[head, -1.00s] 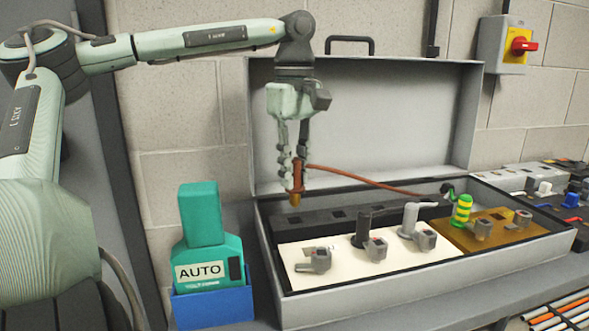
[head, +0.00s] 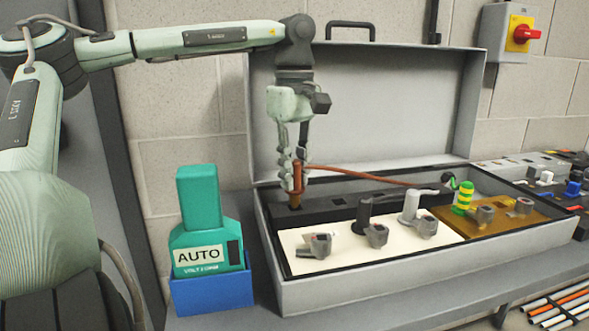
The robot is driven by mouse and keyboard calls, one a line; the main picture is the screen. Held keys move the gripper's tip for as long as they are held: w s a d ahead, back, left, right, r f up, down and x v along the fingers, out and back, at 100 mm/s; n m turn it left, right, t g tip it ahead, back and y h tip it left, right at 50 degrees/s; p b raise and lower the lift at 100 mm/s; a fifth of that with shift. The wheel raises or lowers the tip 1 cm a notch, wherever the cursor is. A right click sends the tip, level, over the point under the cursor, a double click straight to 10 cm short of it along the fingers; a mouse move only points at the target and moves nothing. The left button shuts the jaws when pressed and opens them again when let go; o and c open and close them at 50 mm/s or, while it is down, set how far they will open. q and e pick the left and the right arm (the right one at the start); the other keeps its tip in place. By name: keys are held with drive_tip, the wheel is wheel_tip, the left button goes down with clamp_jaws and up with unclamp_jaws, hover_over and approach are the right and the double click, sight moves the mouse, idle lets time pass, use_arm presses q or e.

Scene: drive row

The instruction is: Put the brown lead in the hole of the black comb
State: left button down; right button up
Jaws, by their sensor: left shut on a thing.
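My left gripper (head: 296,186) is shut on the brown lead (head: 297,177), which it holds upright over the left end of the black comb (head: 322,207). The lead's brass tip (head: 295,202) meets the comb's top near its leftmost hole. I cannot tell whether the tip is inside the hole or just on top, as the lead hides it. The lead's cable runs right across the open case. Other holes in the comb show empty to the right. My right gripper is out of view.
The comb lies along the back of an open grey case (head: 380,285) with its lid (head: 400,110) raised behind. In front are a cream panel with several grey and black fittings and a brown panel. A teal AUTO meter (head: 205,235) in a blue holder stands left.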

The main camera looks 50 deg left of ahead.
sight(295, 188)
use_arm(q)
drive_tip(key=shift+f, duration=0.3)
drive_tip(key=shift+f+b, duration=0.85)
drive_tip(key=shift+f, duration=0.6)
drive_tip(key=c, duration=1.3)
unclamp_jaws()
wheel_tip(295, 188, up, 12)
drive_tip(key=shift+r, duration=0.1)
